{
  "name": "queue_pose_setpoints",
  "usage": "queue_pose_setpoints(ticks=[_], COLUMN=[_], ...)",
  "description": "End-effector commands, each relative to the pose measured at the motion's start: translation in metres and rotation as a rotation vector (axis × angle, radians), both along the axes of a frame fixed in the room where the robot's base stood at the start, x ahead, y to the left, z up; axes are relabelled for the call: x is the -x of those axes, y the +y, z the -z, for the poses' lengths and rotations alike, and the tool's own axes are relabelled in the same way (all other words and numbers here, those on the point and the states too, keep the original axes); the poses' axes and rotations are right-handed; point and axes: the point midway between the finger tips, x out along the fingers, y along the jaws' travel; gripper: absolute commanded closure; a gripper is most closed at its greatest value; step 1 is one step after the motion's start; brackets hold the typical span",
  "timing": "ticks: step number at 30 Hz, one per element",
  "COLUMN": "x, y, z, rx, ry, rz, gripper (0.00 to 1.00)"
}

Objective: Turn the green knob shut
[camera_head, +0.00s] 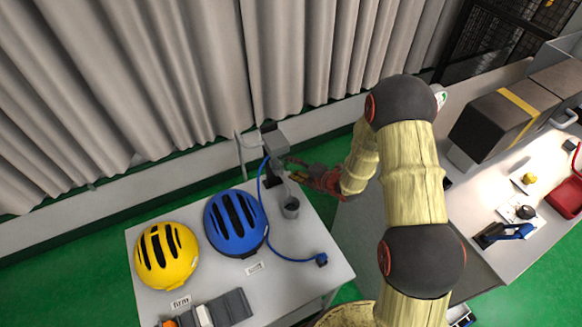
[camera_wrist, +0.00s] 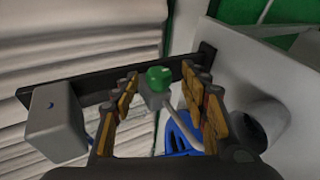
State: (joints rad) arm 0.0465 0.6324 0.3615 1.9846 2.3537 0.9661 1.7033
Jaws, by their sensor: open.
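In the wrist view the green knob (camera_wrist: 159,79) is a small round ball on a grey fitting, in front of a dark bar. My gripper (camera_wrist: 160,71) is open, with one orange-padded finger on each side of the knob. Gaps show between the knob and both fingers, and I cannot tell how deep it sits between them. In the head view my gripper (camera_head: 297,172) is beside the grey post unit (camera_head: 277,140) at the back of the white table. The knob cannot be made out in the head view.
A blue helmet (camera_head: 236,223) and a yellow helmet (camera_head: 166,256) lie on the white table (camera_head: 325,285). Grey curtains (camera_head: 200,70) hang behind. A grey box (camera_wrist: 55,118) is left of the fingers.

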Motion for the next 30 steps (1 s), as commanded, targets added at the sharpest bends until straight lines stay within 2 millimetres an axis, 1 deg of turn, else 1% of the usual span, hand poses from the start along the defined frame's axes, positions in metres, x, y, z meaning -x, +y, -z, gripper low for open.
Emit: queue_pose_setpoints(ticks=[1, 6, 15, 30], x=[-0.0047, -0.0129, -0.0142, -0.0136], y=[0.0038, 0.0101, 0.011, 0.0107], z=[0.0029, 0.008, 0.0084, 0.0089], rx=[0.0, 0.0, 0.001, 0.001], ry=[-0.002, -0.001, -0.002, -0.001], rz=[-0.002, 0.0, -0.001, 0.0], gripper=[0.55, 0.55, 0.56, 0.84])
